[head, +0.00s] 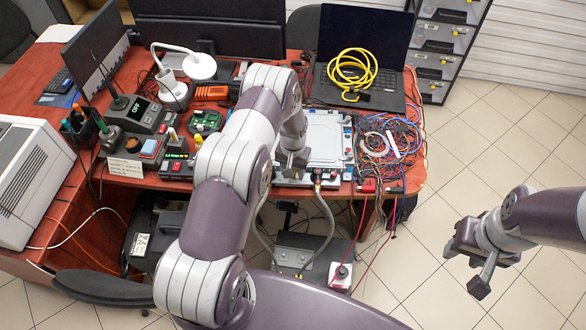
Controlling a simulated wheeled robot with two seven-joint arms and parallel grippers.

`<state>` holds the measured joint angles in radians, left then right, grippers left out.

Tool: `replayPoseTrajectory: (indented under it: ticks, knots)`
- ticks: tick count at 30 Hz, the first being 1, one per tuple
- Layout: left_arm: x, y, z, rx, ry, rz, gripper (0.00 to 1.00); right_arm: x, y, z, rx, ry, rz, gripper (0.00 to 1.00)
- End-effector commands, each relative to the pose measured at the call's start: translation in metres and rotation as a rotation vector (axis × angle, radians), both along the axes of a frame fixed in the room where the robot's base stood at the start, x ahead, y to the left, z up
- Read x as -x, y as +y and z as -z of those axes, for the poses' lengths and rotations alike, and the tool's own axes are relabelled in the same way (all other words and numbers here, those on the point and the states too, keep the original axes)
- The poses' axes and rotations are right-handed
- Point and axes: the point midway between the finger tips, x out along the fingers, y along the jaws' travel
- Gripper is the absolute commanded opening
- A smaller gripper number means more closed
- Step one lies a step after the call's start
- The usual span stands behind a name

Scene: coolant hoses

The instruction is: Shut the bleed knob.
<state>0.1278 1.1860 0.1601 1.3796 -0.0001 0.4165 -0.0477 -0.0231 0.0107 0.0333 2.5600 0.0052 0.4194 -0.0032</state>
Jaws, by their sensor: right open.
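A silver-white plate (325,140) lies on the red table, with small fittings along its front edge. Two grey hoses (328,225) run from that edge down to a grey box (300,255) below. I cannot tell for sure which small part is the bleed knob. My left gripper (292,163) is at the plate's front left, pointing down; its fingertips are too small and covered to read. My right gripper (466,270) is open and empty over the tiled floor, well right of the table.
Yellow cable (350,74) lies on an open laptop (385,85). Tangled wires (385,135) fill the table's right end. A white lamp (198,68), small instruments and a monitor (95,50) crowd the left. The floor at right is clear.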

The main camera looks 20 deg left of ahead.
Motion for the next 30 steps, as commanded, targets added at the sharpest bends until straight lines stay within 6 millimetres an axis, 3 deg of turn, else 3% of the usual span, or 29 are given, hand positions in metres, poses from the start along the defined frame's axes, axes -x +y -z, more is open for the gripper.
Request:
replayPoseTrajectory:
  ticks: [5,18,23,30]
  knots:
    - [-0.001,0.000,-0.011,0.000,-0.003,0.000,0.47,0.000,0.000,0.004,0.000,0.000,0.000,0.43]
    - [0.000,0.000,-0.111,0.000,-0.003,0.000,0.47,0.000,0.000,0.025,0.000,0.000,0.000,0.43]
    - [0.000,0.000,-0.126,0.000,-0.001,0.000,0.47,0.000,0.000,0.027,0.000,0.000,0.000,0.43]
    - [0.000,0.000,-0.127,0.000,0.000,0.000,0.47,0.000,0.000,0.026,0.000,0.000,0.000,0.43]
